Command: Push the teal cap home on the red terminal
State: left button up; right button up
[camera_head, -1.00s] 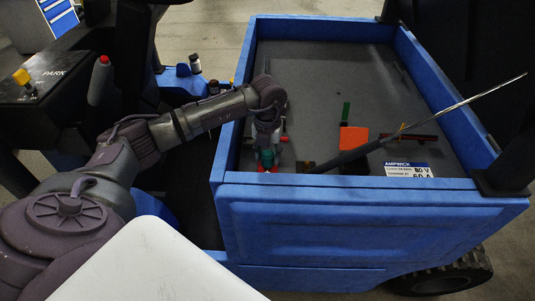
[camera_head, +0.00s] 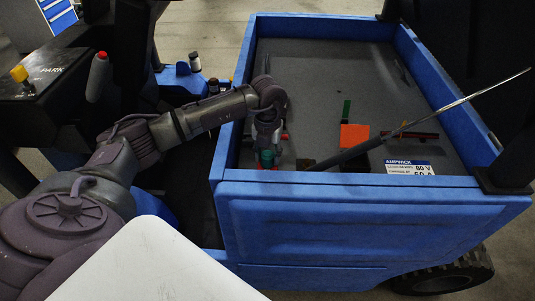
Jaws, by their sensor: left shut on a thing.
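My left gripper (camera_head: 266,148) reaches down into the near left corner of the blue-walled bay. It is shut on the teal cap (camera_head: 266,159), which shows as a small green-teal piece at its fingertips. The cap is close above the near wall's rim. The red terminal beneath it is mostly hidden by the cap, the gripper and the rim, so I cannot tell how far the cap sits on it. My right gripper is not in view.
The blue bay wall (camera_head: 370,188) rises close in front of the gripper. An orange block (camera_head: 354,136), a green upright piece (camera_head: 346,110) and a long dark prop rod (camera_head: 440,107) stand to the right.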

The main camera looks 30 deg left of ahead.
pick_arm(q)
jog(key=shift+f, duration=0.45)
jog(key=o, duration=0.8)
jog(key=shift+r, duration=0.15)
